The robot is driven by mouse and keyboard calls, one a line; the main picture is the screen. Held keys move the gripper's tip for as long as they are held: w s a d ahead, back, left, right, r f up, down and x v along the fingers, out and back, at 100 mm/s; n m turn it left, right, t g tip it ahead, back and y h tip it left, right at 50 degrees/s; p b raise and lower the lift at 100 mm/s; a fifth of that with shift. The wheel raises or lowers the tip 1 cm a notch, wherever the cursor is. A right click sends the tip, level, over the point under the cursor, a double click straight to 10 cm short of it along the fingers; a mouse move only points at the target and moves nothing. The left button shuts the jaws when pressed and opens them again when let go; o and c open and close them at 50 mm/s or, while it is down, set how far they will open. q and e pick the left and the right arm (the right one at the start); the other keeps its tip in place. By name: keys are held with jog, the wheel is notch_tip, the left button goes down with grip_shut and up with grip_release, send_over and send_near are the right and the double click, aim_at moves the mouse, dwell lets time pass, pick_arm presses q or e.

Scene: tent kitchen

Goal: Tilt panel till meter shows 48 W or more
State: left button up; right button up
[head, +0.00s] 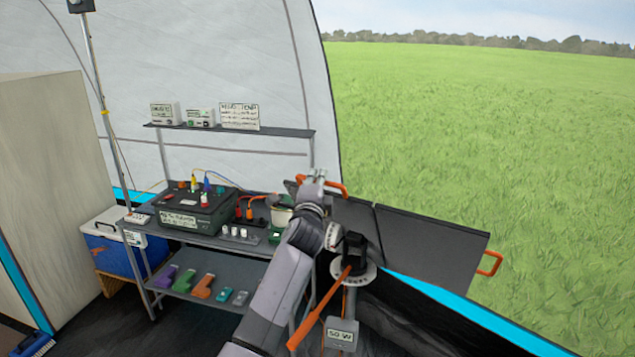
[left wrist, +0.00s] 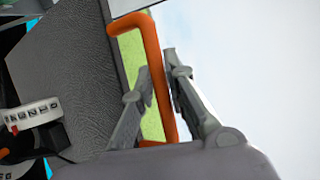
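The dark panel (head: 425,240) slants across the tent opening, with an orange handle at each end. My left gripper (head: 317,176) is at the left handle (head: 336,187). A white dial with a black knob (head: 352,252) and a long orange lever (head: 320,312) sits below the panel. The small meter (head: 342,335) shows a number with W; it looks like 50 W, but the first digit is unclear. My right gripper is out of view.
A grey shelf unit holds a dark box (head: 190,213) with cables, small white pieces and coloured parts (head: 200,287). Its top shelf (head: 230,130) carries small boxes and a sign. A blue cooler (head: 112,245) stands left. Open grass lies beyond the panel.

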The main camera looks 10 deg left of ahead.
pick_arm(q)
jog(key=shift+o, duration=0.5)
jog(key=shift+s, duration=0.1)
jog(key=s+d+f, duration=0.1)
jog(key=s, duration=1)
jog(key=shift+s, duration=0.35)
jog(key=shift+f, duration=0.1)
